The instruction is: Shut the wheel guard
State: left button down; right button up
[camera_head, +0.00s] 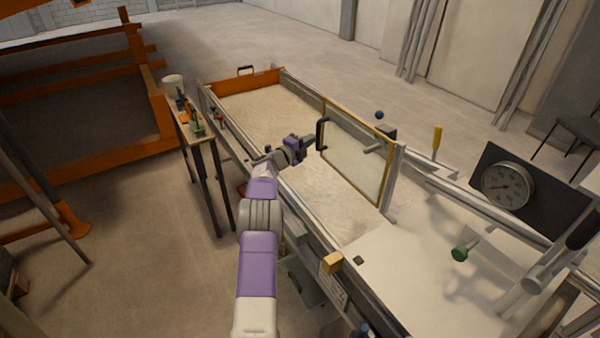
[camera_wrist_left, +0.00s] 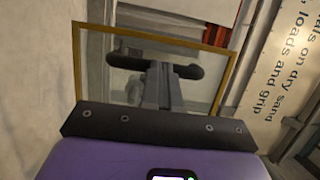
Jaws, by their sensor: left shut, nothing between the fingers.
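The wheel guard (camera_head: 352,165) is a clear panel in a yellow frame, standing upright over the sandbed beside a grey post. It also fills the upper part of the left wrist view (camera_wrist_left: 93,80). Its black handle (camera_head: 320,134) is on the panel's left edge in the head view and lies across the wrist view (camera_wrist_left: 130,62). My left gripper (camera_head: 309,141) is shut and empty, its tips close to the handle. In the wrist view the fingers (camera_wrist_left: 161,76) overlap the handle's middle; I cannot tell if they touch. My right gripper is out of view.
The sandbed (camera_head: 262,118) is a long pale tray with metal side rails. A pressure-style dial (camera_head: 507,186), a green knob (camera_head: 460,254) and a yellow handle (camera_head: 437,138) stand at the right. A narrow tool table (camera_head: 187,118) stands left of the bed. Open floor lies beyond.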

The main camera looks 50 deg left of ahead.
pick_arm(q)
jog(key=s, duration=0.7)
jog(key=shift+d+f, duration=0.15)
jog(key=shift+d, duration=0.2)
